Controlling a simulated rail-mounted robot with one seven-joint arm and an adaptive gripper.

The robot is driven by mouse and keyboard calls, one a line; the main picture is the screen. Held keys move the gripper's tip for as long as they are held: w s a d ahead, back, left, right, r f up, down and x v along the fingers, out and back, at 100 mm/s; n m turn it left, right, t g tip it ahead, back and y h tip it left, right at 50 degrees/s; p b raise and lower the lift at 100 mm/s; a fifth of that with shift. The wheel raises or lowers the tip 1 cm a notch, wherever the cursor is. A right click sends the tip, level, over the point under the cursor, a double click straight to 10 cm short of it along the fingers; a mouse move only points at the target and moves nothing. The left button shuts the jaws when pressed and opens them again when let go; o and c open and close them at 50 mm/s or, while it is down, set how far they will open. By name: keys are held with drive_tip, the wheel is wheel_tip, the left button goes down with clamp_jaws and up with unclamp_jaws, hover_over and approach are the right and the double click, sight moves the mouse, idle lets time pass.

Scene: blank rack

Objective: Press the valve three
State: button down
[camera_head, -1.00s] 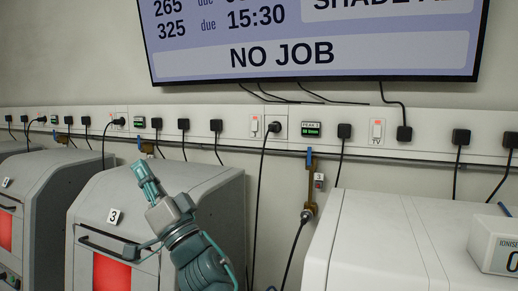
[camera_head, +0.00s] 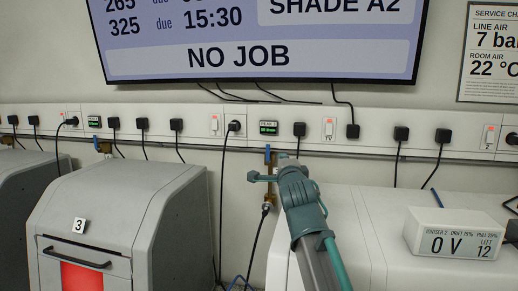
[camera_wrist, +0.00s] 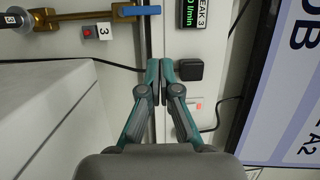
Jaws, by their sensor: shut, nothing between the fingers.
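Valve three is a brass valve with a blue handle (camera_head: 267,154) on the wall pipe, above a hose between the grey cabinet and the white unit. In the wrist view its blue handle (camera_wrist: 136,11) and brass body (camera_wrist: 80,15) lie at the upper left, beside a small tag numbered 3 (camera_wrist: 103,31). My gripper (camera_head: 272,176) is just right of the valve in the head view and covers part of it. In the wrist view my gripper (camera_wrist: 161,64) is shut and empty, its tips apart from the handle. The gap to the wall is hard to judge.
A black plug (camera_wrist: 188,70) and its cable are close to the fingertips in the wrist view. The grey cabinet numbered 3 (camera_head: 165,190) stands left, the white unit (camera_head: 345,210) right with an ioniser box (camera_head: 450,235) on top. A screen (camera_head: 270,45) hangs above.

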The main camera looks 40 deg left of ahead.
sight(268, 154)
drive_tip(key=shift+w+d+f+m+h, duration=0.25)
drive_tip(key=shift+w+d, duration=0.1)
drive_tip(key=shift+w, duration=0.15)
drive_tip(key=shift+w+d+f+m+h, duration=0.15)
drive_tip(key=shift+w+d+h, duration=0.15)
drive_tip(key=shift+w, duration=0.2)
drive_tip(key=p+x, duration=0.2)
drive_tip(key=x, duration=0.3)
drive_tip(key=p+x, duration=0.2)
drive_tip(key=x, duration=0.3)
drive_tip(key=shift+r, duration=0.25)
drive_tip(key=shift+s+a+f, duration=0.15)
drive_tip(key=shift+s+a, duration=0.35)
drive_tip(key=shift+a, duration=0.35)
drive_tip(key=shift+s+a+f, duration=0.1)
drive_tip(key=shift+s+a, duration=0.45)
drive_tip(key=shift+a, duration=0.35)
drive_tip(key=shift+s+a, duration=0.1)
